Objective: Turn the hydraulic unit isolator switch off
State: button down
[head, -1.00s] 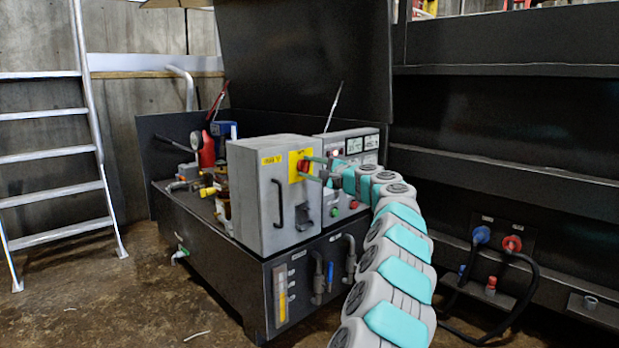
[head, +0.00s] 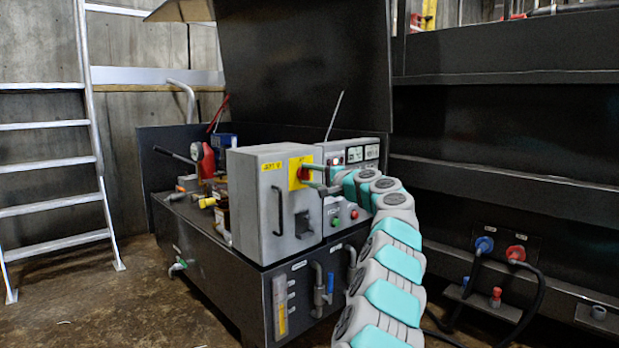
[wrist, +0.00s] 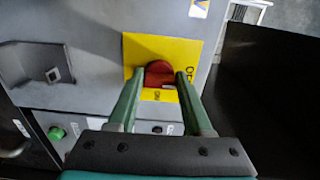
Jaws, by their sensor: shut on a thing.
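The isolator switch is a red knob (wrist: 159,73) on a yellow plate (wrist: 204,52) fixed to the grey box. In the head view the red knob (head: 304,173) is partly hidden by my gripper, on the yellow plate (head: 294,165) at the upper right of the box front. My gripper (wrist: 157,76) reaches the plate with its two green fingers, one on each side of the knob, and is shut on it. In the head view my gripper (head: 312,176) comes to the knob from the right.
The grey box (head: 265,210) has a black handle and sits on a dark hydraulic unit. A panel with gauges (head: 363,153) and a green button (wrist: 56,133) are close by. A ladder (head: 50,160) stands left. Dark compactor wall (head: 500,130) and hoses are right.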

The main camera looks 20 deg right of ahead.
jog(key=shift+f, duration=0.1)
jog(key=shift+c, duration=1.6)
grip_release()
